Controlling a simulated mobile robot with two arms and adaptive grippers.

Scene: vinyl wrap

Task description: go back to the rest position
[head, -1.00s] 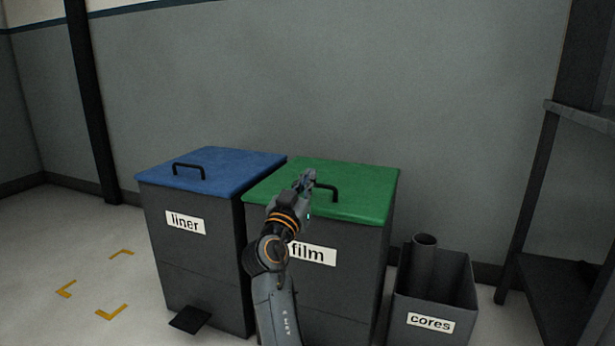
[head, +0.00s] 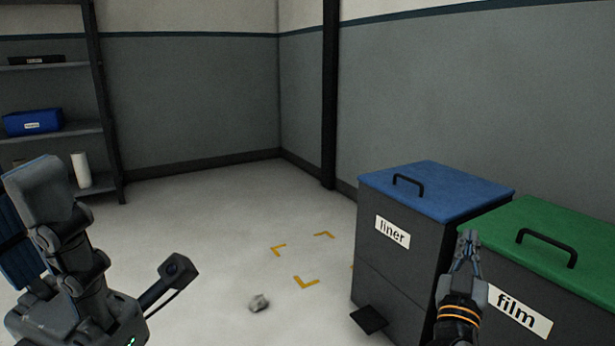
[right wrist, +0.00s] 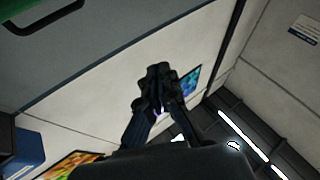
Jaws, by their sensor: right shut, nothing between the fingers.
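My right gripper (head: 468,237) is raised in front of the two bins, at the gap between them in the head view. It is shut, with nothing between its fingers. In the right wrist view its fingertips (right wrist: 158,72) meet. The liner bin (head: 395,270) has a closed blue lid (head: 440,190) with a black handle. The film bin (head: 515,285) has a closed green lid (head: 535,245); its right side is cut off. Grey jointed links show at the lower left of the head view, but I see no left gripper fingers.
A crumpled grey scrap (head: 259,303) lies on the floor (head: 215,240) near yellow corner marks (head: 305,282). A pedal (head: 369,319) sticks out from the liner bin. A shelf rack (head: 108,130) holding a blue box (head: 33,122) stands at the far left.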

